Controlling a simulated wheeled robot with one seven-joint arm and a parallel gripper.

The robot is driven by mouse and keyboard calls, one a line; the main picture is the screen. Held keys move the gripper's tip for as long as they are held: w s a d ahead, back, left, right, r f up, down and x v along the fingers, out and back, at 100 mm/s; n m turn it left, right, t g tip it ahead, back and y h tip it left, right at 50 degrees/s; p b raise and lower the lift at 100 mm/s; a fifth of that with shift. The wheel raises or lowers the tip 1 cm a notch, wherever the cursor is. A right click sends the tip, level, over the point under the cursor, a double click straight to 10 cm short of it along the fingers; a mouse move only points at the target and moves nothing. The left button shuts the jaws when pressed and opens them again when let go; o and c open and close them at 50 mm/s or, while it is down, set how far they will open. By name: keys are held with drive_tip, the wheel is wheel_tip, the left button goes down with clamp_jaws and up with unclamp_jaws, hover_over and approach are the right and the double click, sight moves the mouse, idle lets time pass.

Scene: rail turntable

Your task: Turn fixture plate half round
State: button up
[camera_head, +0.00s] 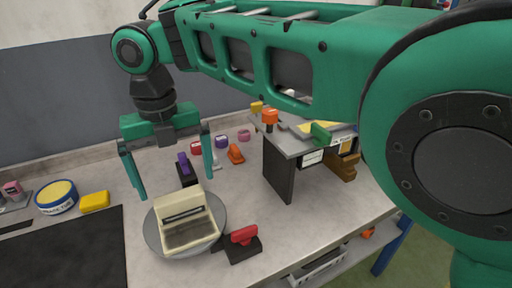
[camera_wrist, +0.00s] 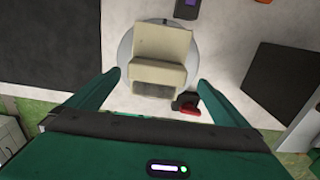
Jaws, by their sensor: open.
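The fixture plate is a round grey disc (camera_head: 153,235) on the bench, and it also shows in the wrist view (camera_wrist: 126,50). A cream stepped block (camera_head: 185,205) with a dark recess sits on it; the wrist view shows this block (camera_wrist: 160,45) too. My gripper (camera_head: 175,188) is open and empty above the plate, fingers pointing down. In the wrist view the fingertips of my gripper (camera_wrist: 157,77) lie to either side of the block, apart from it. A red-handled piece on a dark base (camera_head: 243,236) stands close to the plate's right edge. A purple-handled piece (camera_head: 183,165) stands behind it.
A raised shelf stand (camera_head: 278,172) stands to the right. Orange, red and purple small items (camera_head: 235,154) lie behind. A yellow block (camera_head: 95,202), a blue-and-yellow round tub (camera_head: 56,197) and a dark mat (camera_head: 70,250) are at the left.

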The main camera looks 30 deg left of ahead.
drive_tip(key=shift+r, duration=2.15)
